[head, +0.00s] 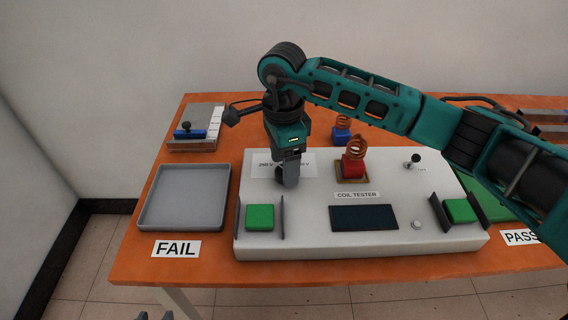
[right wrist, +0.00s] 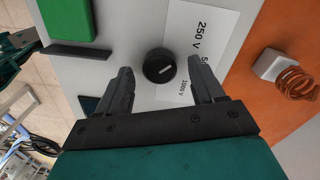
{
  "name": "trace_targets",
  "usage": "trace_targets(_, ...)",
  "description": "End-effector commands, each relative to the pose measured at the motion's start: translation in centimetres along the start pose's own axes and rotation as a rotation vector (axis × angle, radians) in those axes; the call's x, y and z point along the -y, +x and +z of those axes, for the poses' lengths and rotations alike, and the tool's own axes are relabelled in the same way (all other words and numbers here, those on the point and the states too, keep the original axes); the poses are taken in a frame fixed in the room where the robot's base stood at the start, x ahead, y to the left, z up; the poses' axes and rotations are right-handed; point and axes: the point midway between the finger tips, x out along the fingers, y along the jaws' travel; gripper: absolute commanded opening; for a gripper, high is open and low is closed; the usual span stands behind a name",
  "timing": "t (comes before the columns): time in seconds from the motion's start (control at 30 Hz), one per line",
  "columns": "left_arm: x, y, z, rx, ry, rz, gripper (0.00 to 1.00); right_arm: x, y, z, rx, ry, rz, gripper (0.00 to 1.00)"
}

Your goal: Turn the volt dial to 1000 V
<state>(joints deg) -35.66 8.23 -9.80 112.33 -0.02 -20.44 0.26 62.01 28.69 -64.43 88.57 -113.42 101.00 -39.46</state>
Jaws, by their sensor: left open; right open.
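Copper coil on a red block (head: 353,165) stands on the tester; another on a blue block (head: 341,134) is behind. Green buttons (head: 260,217) (head: 459,210) sit between dark plates. A grey tray (head: 185,197) is left; a small switch box (head: 190,133) is behind it.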

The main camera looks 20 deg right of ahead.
Motion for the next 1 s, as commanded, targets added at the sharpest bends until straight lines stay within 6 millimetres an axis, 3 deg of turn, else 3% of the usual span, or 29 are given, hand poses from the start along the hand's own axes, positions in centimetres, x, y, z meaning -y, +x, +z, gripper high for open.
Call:
trace_targets(0.4, -0.02, 0.04, -0.11, -0.002, 0.000, 0.001, 0.43, -0.01, 0.99, 0.06, 0.001, -0.002, 0.000, 0.68)
trace_targets(1.0, 0.01, 0.08, -0.15, -0.003, 0.001, 0.000, 0.43, -0.01, 0.94, 0.06, 0.001, -0.001, 0.000, 0.12)
